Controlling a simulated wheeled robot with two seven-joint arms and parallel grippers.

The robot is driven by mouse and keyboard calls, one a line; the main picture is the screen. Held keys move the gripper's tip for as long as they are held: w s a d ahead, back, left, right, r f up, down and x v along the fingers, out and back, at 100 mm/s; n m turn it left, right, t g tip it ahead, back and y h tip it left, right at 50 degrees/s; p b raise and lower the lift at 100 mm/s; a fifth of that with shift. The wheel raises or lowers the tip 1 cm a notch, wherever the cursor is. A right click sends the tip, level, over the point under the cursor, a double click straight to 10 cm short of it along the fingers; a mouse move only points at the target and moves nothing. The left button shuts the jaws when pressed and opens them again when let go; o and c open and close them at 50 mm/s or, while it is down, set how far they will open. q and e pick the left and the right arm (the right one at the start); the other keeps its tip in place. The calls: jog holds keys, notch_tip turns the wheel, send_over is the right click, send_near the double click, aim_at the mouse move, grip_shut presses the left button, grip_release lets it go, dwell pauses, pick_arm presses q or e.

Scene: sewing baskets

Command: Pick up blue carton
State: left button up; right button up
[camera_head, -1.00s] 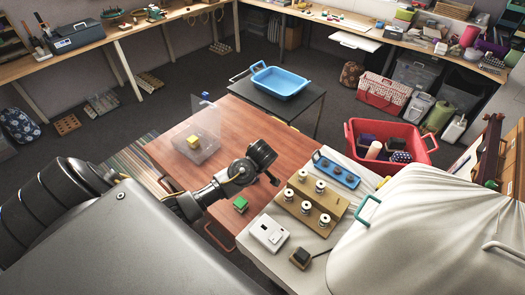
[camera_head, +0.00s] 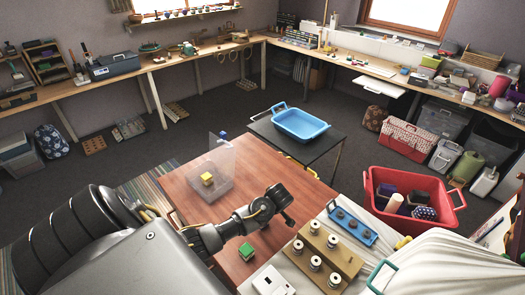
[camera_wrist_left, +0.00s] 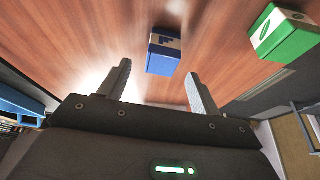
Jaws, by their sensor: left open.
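The blue carton (camera_wrist_left: 163,52) lies on the wooden table in the left wrist view, just beyond the fingertips and roughly between their lines. A gap shows between it and both fingers. In the head view I cannot see it; my left arm may hide it. My left gripper (camera_wrist_left: 158,82) is open and empty, pointing at the table. In the head view the left gripper (camera_head: 284,207) hangs over the table's right part. A green carton (camera_head: 247,250) lies nearer the front edge; it also shows in the left wrist view (camera_wrist_left: 284,35), right of the blue one. My right gripper is not in view.
A clear box (camera_head: 222,190) with a yellow carton (camera_head: 207,179) stands on the left of the wooden table (camera_head: 185,190). A wooden spool rack (camera_head: 345,258) and a blue rack (camera_head: 352,226) stand close on the right. A blue tray (camera_head: 300,124) and a red basket (camera_head: 440,195) lie beyond.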

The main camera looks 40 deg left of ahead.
pick_arm(q)
jog(key=shift+s+a+f+p, duration=0.1)
jog(key=shift+f+p, duration=0.2)
jog(key=shift+p+x, duration=0.4)
jog(key=shift+x, duration=1.85)
jog(key=c, duration=1.1)
notch_tip(320, 180, up, 10)
jog(key=shift+f+b, duration=0.1)
jog(key=shift+b, duration=0.6)
jog(key=shift+d, duration=0.3)
